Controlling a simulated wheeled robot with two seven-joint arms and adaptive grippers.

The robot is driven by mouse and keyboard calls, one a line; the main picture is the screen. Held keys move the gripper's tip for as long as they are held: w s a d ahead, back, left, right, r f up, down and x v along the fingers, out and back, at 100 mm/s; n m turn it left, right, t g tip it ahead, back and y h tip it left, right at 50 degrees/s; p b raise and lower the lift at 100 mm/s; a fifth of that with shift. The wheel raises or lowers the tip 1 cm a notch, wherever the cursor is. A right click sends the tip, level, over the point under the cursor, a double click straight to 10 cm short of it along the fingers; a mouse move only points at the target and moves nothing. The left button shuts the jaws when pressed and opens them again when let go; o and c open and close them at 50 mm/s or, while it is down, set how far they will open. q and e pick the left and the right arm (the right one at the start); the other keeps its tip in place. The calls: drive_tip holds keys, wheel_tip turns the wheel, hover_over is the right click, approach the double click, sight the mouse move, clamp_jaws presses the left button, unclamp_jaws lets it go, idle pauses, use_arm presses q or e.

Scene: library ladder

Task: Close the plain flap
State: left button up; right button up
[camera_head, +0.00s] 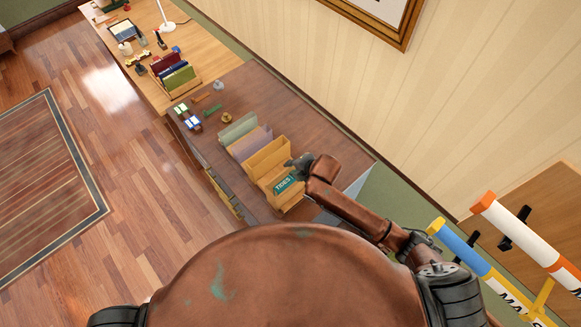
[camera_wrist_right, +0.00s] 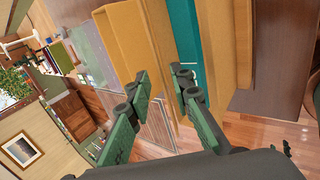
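I cannot pick out a plain flap with certainty in either view. A dark brown cabinet (camera_head: 240,90) stands along the wall, and yellowish parts (camera_head: 225,195) show low along its front side; they are too small to read. My right gripper (camera_head: 297,163) is over the wooden sorter (camera_head: 268,158) at the cabinet's near end, close to a teal book marked TIDES (camera_head: 285,185). In the right wrist view its two green fingers (camera_wrist_right: 162,82) are apart, with a wooden divider and the teal book (camera_wrist_right: 185,45) beyond them. My left gripper is not in view.
Beyond the cabinet is a lighter wooden desk (camera_head: 140,50) with files, a lamp and small items. Small objects lie on the cabinet's far part. Striped posts (camera_head: 515,230) stand at the right. The floor (camera_head: 130,165) left of the cabinet is clear.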

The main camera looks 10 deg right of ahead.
drive_tip(key=shift+w+a+f, duration=0.2)
drive_tip(key=shift+w+f, duration=0.1)
drive_tip(key=shift+f, duration=0.25)
drive_tip(key=shift+c, duration=0.6)
clamp_jaws()
